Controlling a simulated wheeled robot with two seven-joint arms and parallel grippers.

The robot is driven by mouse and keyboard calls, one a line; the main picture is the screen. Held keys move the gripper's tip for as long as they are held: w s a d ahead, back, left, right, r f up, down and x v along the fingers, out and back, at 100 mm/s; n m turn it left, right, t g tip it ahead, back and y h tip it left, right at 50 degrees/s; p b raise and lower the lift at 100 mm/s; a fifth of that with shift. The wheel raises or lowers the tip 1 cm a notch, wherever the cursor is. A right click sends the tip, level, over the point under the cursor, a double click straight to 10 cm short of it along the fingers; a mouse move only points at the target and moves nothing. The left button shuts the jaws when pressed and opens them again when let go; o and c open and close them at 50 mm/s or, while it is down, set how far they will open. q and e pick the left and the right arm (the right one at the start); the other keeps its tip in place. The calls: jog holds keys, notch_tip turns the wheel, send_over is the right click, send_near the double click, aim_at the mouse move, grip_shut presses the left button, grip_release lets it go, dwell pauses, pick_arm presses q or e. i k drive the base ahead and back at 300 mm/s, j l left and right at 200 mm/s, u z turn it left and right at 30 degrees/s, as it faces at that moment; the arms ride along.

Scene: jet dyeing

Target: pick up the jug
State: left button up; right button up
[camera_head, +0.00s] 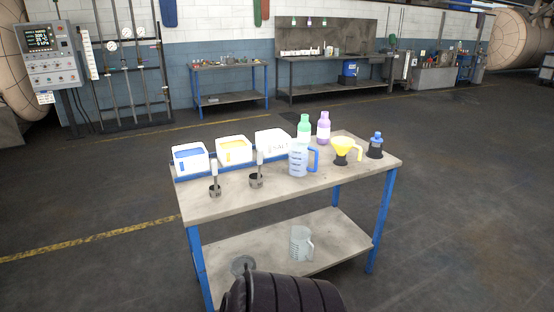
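A translucent jug with a blue handle (298,161) stands upright on the top of the workbench (233,202), right of the middle. Its handle is on its right side. A second, clear jug (300,244) stands on the bench's lower shelf. Neither of my grippers is in view, so nothing of mine is seen touching either jug.
Behind the top jug stand a green bottle (304,127) and a purple bottle (323,129). White bins (234,151) and metal scoops (215,190) are left.

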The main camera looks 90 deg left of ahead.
aim_at(299, 148)
jog(key=u, duration=2.6)
